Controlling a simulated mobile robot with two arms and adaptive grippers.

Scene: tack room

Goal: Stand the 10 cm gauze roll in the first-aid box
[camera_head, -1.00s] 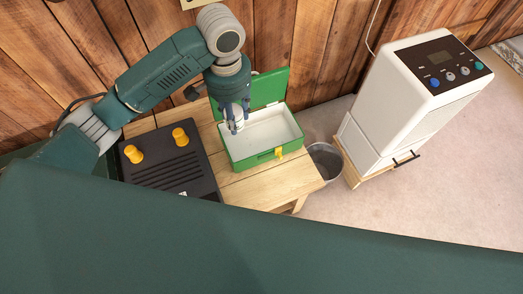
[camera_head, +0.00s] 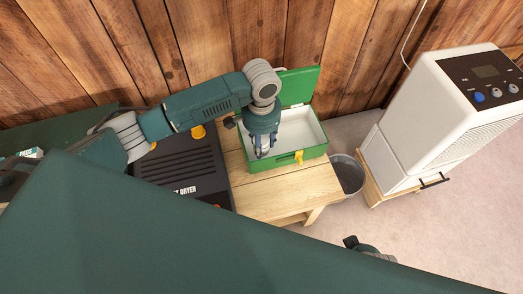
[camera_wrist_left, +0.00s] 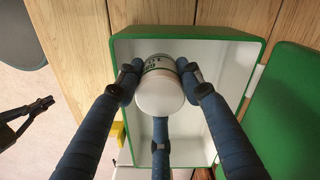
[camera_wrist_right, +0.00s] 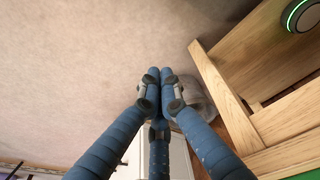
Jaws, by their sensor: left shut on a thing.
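The first-aid box (camera_head: 313,152) is green with a white inside and stands open on the wooden bench, its lid (camera_head: 300,86) raised at the back. My left gripper (camera_head: 263,150) points down at the left part of the box. In the left wrist view, my left gripper (camera_wrist_left: 160,88) is shut on the white gauze roll (camera_wrist_left: 160,99), which has a green and dark label. The roll's round end faces the camera, over the box interior (camera_wrist_left: 200,58). I cannot tell whether it touches the floor. My right gripper (camera_wrist_right: 157,80) has its fingers together, empty, away from the box.
A black dryer (camera_head: 180,172) with yellow knobs sits left of the box on the bench (camera_head: 285,195). A grey bucket (camera_head: 347,175) and a white appliance (camera_head: 440,115) stand to the right. A plank wall is close behind. Open floor lies at front right.

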